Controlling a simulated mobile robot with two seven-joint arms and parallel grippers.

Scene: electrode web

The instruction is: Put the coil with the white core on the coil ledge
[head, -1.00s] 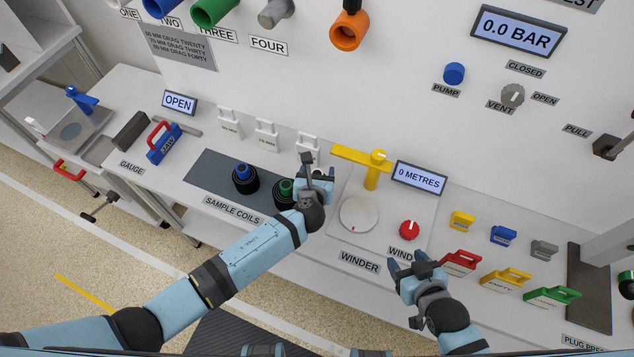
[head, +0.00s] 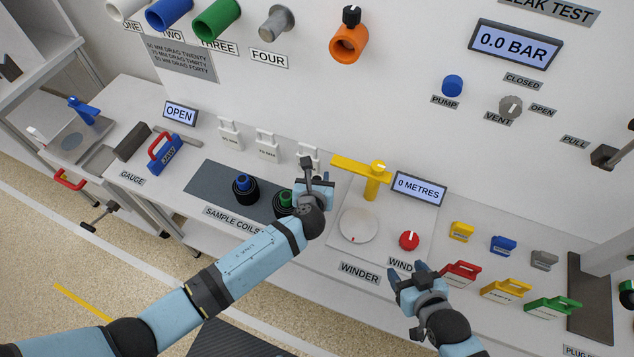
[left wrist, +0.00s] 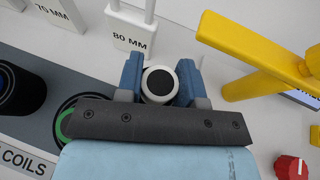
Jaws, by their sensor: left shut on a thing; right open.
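My left gripper (head: 314,187) is shut on the coil with the white core (left wrist: 159,85) at the right end of the sample coils mat. In the left wrist view the white ring with its dark centre sits between the two blue fingers (left wrist: 160,78); its lower part is hidden. In the head view my gripper hides this coil. A coil with a blue core (head: 245,188) and one with a green core (head: 284,202) stand on the dark mat (head: 212,182). My right gripper (head: 407,274) is open and empty in front of the winder. I cannot tell which surface is the coil ledge.
The yellow winder arm (head: 362,173) and the round winder plate (head: 358,225) are just right of my left gripper. White gauge cards (head: 268,145) stand behind the mat. Red, yellow and green handled blocks (head: 507,290) are at the right.

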